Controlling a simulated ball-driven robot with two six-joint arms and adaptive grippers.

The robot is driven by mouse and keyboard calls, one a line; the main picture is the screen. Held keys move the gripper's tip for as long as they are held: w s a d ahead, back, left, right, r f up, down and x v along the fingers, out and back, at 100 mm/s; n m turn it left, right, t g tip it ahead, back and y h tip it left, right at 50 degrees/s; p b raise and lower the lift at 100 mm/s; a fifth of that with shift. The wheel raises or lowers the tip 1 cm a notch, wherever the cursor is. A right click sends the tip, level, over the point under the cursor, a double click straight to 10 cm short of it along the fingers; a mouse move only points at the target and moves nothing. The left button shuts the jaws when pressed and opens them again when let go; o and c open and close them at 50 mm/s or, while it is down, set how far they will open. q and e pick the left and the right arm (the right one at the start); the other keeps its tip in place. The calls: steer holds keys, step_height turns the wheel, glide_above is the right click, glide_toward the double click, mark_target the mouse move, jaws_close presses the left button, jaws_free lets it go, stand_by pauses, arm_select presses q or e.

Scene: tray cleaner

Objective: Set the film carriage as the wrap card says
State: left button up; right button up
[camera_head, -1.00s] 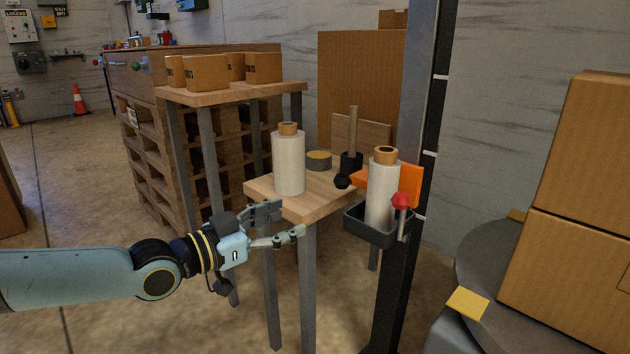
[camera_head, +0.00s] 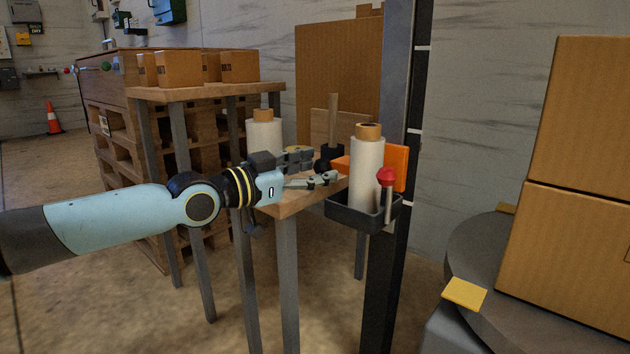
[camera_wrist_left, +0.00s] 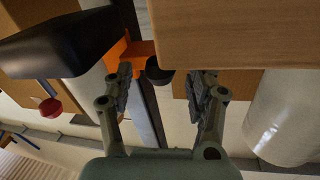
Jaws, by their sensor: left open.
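The film carriage is a dark tray (camera_head: 345,216) on the upright mast (camera_head: 408,75). It holds an upright white film roll (camera_head: 366,165), with an orange block (camera_head: 400,160) behind it and a red-knobbed lever (camera_head: 387,176) at its front. A black knob (camera_head: 322,168) sits left of the carriage, partly behind my left gripper (camera_head: 320,165). In the left wrist view, my left gripper (camera_wrist_left: 160,82) is open, with the black knob (camera_wrist_left: 159,72) beyond and between its fingers. The carriage tray (camera_wrist_left: 60,45) and red knob (camera_wrist_left: 50,108) show there at the left. I see no wrap card. My right gripper is out of view.
A wooden table (camera_head: 290,204) with a second film roll (camera_head: 264,132) stands beside and under my left gripper. Small boxes (camera_head: 180,69) sit on a higher shelf. Large boxes (camera_head: 570,240) stand on a round grey turntable (camera_head: 465,250) at the right.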

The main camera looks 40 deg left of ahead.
arm_select(q)
steer(key=shift+w+d, duration=0.1)
steer(key=shift+w, duration=0.05)
jaws_close()
stand_by(0.4)
